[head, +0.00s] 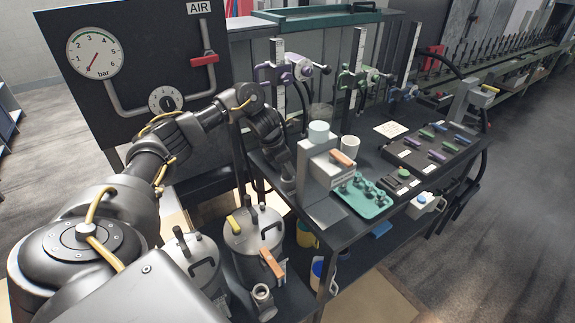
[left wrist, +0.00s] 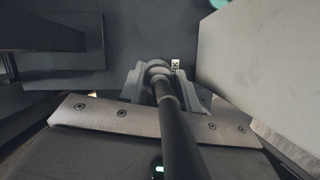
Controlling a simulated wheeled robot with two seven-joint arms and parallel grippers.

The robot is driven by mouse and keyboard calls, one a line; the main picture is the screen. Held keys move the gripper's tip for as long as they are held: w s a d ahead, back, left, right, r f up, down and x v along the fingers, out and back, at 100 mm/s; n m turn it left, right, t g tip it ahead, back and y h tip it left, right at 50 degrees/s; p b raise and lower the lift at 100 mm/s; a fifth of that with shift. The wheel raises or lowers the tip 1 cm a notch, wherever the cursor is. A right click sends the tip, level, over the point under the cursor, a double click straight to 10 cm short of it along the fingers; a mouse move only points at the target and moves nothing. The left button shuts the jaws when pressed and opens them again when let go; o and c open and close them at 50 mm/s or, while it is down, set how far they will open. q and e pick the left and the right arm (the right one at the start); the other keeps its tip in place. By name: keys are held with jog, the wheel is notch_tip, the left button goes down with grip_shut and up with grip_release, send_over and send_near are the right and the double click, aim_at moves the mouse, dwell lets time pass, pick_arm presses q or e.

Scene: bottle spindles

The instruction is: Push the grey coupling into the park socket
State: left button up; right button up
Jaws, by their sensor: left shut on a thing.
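My left gripper (head: 287,178) is low at the left edge of the dark bench, beside the pale machine. In the left wrist view, its fingers (left wrist: 160,88) are shut around the grey coupling (left wrist: 157,68), a ringed round end on a thick dark hose (left wrist: 178,125). The coupling points away from the wrist, toward a dark surface with a small white label (left wrist: 176,64) just past it. The park socket cannot be made out; the coupling and fingers cover that spot. I cannot tell whether the coupling touches it. My right gripper is not in view.
The pale machine (head: 318,165) stands close on the gripper's right; its wall (left wrist: 255,65) fills the right of the wrist view. A green tray (head: 362,197) lies beyond it. Metal pots (head: 252,235) stand below. The air panel (head: 140,60) stands behind the arm.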

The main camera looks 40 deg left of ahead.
pick_arm(q)
jog(key=shift+f, duration=0.1)
jog(key=o, duration=1.1)
jog(key=shift+o, duration=0.2)
jog(key=shift+s+a+r, duration=0.1)
jog(key=shift+s+r, duration=0.05)
jog(key=shift+r, duration=0.35)
jog(key=p+v, duration=0.1)
jog(key=v, duration=0.8)
jog(key=shift+s+r+p, duration=0.15)
jog(key=shift+r+p, duration=0.15)
jog(key=shift+p, duration=0.1)
